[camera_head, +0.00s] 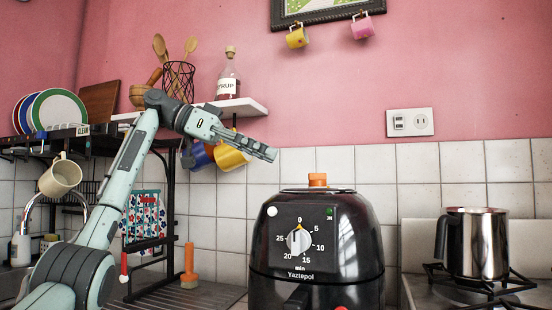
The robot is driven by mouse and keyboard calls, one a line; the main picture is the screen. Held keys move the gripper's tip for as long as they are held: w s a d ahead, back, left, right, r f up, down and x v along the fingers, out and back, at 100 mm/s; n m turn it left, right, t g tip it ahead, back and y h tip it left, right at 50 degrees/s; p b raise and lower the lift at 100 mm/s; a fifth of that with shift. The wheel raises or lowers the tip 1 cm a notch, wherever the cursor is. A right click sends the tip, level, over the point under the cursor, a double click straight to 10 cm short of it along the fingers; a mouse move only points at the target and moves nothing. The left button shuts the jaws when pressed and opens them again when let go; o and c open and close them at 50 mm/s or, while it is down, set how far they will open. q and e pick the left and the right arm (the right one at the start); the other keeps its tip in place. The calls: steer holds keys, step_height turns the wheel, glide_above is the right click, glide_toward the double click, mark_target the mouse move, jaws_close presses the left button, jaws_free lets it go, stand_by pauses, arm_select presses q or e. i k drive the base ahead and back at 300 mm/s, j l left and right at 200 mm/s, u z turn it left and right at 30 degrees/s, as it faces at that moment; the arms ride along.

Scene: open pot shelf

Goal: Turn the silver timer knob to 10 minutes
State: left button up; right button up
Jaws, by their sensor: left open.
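The silver timer knob (299,241) is on the front panel of a black air fryer (268,272) at the lower centre. Its dial is marked 0 at the top, then 5, 10, 15, 20 and 25 clockwise. The knob's pointer stands upright, near 0. My left gripper (273,155) is up and to the left of the knob, in front of the wall, with its fingers pointing right and slightly down. It is open, empty and clear of the air fryer. The finger gap is hard to see from this side. My right gripper is not in view.
A steel pot (478,245) stands on the stove at the right. A white shelf (240,105) with a syrup bottle (228,80) is above my left gripper. Blue and yellow mugs (232,155) hang behind it. A dish rack (170,205) stands at the left. Space before the dial looks clear.

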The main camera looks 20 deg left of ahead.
mark_target(299, 240)
steer(key=k+j, duration=0.3)
steer(key=k, duration=0.15)
steer(key=k+j, duration=0.3)
steer(key=k, duration=0.15)
steer(key=k+j, duration=0.25)
steer(key=k, duration=0.25)
